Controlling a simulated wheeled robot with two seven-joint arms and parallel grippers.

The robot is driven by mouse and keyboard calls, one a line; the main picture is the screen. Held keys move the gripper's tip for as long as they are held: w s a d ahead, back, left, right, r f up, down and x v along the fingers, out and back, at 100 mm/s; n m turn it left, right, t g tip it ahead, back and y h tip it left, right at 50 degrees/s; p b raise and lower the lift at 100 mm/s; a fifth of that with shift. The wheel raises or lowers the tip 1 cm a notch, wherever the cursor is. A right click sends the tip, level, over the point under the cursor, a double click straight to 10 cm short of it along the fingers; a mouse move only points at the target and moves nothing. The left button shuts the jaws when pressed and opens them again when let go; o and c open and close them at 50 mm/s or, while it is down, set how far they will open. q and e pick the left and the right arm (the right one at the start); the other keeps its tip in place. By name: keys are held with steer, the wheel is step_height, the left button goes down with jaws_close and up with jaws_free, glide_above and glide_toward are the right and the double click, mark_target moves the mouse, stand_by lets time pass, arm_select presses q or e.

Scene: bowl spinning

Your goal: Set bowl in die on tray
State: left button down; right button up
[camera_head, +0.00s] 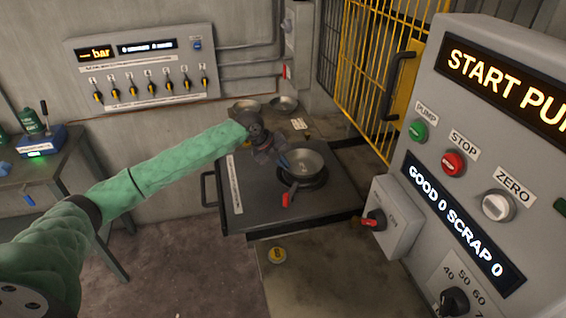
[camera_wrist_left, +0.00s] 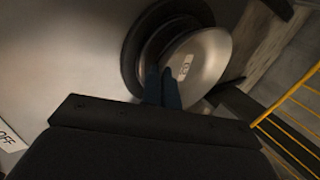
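A metal bowl (camera_head: 309,160) is over the dark round die (camera_head: 318,182) on the grey tray (camera_head: 255,212). My left gripper (camera_head: 284,160) reaches in from the left, with its fingers at the bowl's near-left rim. In the left wrist view the two dark fingers (camera_wrist_left: 163,86) are close together on the rim of the bowl (camera_wrist_left: 205,62). There the bowl looks tilted and offset to the right of the die's dark ring (camera_wrist_left: 131,58). I cannot tell whether the bowl touches the die. My right gripper is in neither view.
Two more bowls (camera_head: 283,103) stand behind the tray. A red-tipped lever (camera_head: 287,198) is at the die's front. A control console (camera_head: 480,150) and switch box (camera_head: 393,215) stand at the right. A yellow cage gate (camera_head: 375,75) is behind; a valve panel (camera_head: 140,65) hangs on the wall.

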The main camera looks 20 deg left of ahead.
arm_select(q)
steer(key=shift+s+f, duration=0.1)
steer(key=shift+f, duration=0.15)
steer(key=c, duration=1.7)
jaws_free()
steer(key=shift+f, duration=0.1)
